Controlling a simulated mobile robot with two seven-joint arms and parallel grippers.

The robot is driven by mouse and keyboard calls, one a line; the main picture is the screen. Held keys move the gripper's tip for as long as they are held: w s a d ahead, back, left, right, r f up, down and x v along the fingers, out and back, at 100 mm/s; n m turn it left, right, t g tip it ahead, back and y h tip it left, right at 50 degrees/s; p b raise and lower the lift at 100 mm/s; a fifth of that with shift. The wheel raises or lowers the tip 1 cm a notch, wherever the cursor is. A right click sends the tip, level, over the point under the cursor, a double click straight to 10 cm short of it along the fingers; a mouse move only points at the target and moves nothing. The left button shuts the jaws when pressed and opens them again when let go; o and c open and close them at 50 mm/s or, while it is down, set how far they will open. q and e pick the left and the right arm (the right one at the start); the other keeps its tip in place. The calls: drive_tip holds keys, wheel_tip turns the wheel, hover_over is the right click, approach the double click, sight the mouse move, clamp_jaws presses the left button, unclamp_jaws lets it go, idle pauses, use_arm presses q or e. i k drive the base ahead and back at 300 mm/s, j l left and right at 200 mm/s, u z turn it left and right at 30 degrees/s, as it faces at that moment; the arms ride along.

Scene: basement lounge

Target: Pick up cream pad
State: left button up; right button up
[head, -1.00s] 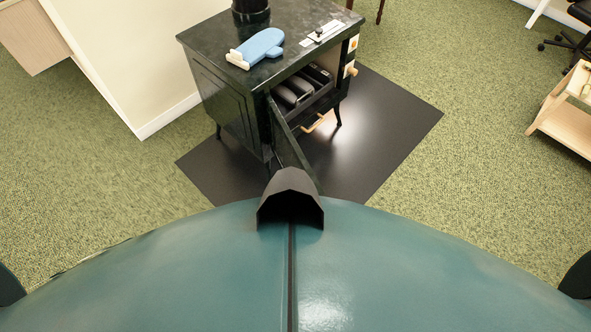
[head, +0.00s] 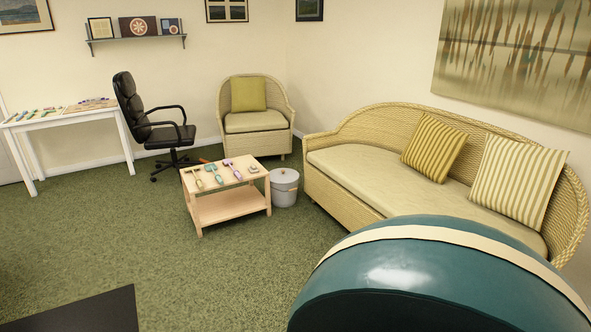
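On the wicker sofa (head: 335,165) at the right, a cream cushion with olive stripes (head: 517,184) leans against the backrest near the right armrest. Left of it leans an olive cushion with pale stripes (head: 434,147). A long cream seat pad (head: 400,184) covers the sofa's seat. I cannot tell which of these the cream pad is. Neither of my grippers is in view. My teal body covers the lower right and hides part of the sofa's front.
A low wooden table (head: 226,191) holds several small tools. A lidded grey bucket (head: 284,187) stands between table and sofa. A black office chair (head: 150,125), a wicker armchair (head: 254,123) and a white table (head: 66,118) stand farther back. Green carpet is free in front, beside a black mat (head: 85,312).

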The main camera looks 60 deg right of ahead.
sight(253, 169)
drive_tip(key=z, duration=1.7)
drive_tip(key=i+l, duration=0.1)
drive_tip(key=i, duration=0.2)
drive_tip(key=i+u, duration=0.2)
drive_tip(key=i, duration=0.3)
drive_tip(key=i+l+u, duration=0.15)
drive_tip(key=i, duration=0.35)
drive_tip(key=i+l+u, duration=0.2)
drive_tip(key=i, duration=0.25)
